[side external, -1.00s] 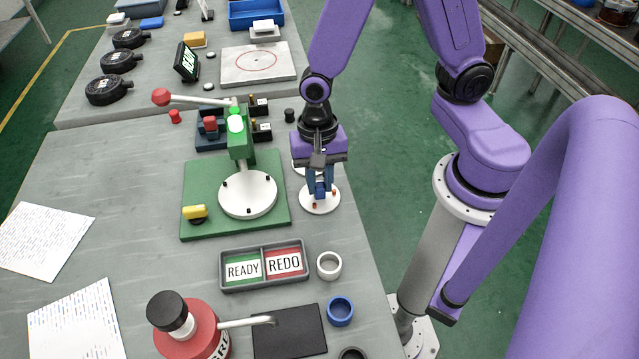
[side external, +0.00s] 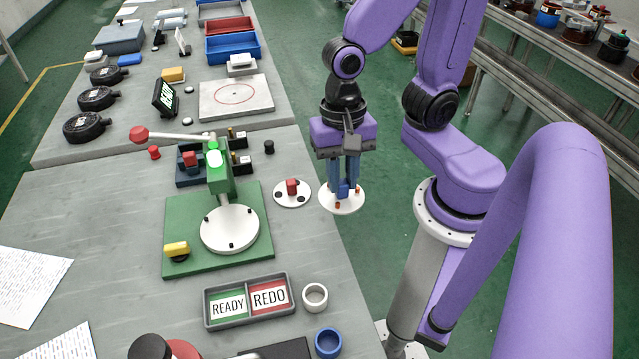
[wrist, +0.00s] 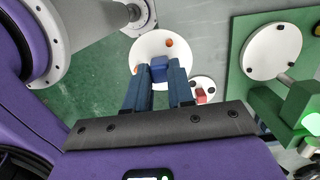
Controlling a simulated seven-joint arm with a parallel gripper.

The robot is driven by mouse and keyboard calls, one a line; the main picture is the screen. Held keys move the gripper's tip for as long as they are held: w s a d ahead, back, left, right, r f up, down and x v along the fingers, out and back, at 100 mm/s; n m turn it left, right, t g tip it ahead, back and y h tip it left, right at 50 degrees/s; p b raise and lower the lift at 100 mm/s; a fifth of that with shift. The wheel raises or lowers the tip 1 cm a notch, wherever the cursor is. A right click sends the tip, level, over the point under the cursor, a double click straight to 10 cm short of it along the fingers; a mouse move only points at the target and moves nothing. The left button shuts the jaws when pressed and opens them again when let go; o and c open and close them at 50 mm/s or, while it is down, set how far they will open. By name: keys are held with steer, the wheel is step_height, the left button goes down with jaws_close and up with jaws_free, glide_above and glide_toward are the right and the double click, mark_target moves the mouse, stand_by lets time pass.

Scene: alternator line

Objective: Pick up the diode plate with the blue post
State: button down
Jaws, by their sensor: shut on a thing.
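The diode plate with the blue post (side external: 341,204) is a white disc with small orange-red studs. It hangs in the air at the table's right edge. My gripper (side external: 343,192) is shut on its blue post, which also shows between the fingers in the wrist view (wrist: 160,69). In the wrist view the white disc (wrist: 150,46) spreads out beyond the fingertips. Another white plate with a red post (side external: 292,193) lies on the table to the left, apart from my gripper; it also shows in the wrist view (wrist: 202,88).
A green press fixture (side external: 180,225) with a round white seat (side external: 230,230) and red-knobbed lever stands left. A READY/REDO tray (side external: 206,312), a white ring (side external: 315,297) and a blue ring (side external: 328,343) are in front. Green floor lies right of the table.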

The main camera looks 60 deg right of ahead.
steer(key=s+d+r, duration=0.2)
steer(key=s+r, duration=0.1)
steer(key=s, duration=0.3)
steer(key=shift+d, duration=0.35)
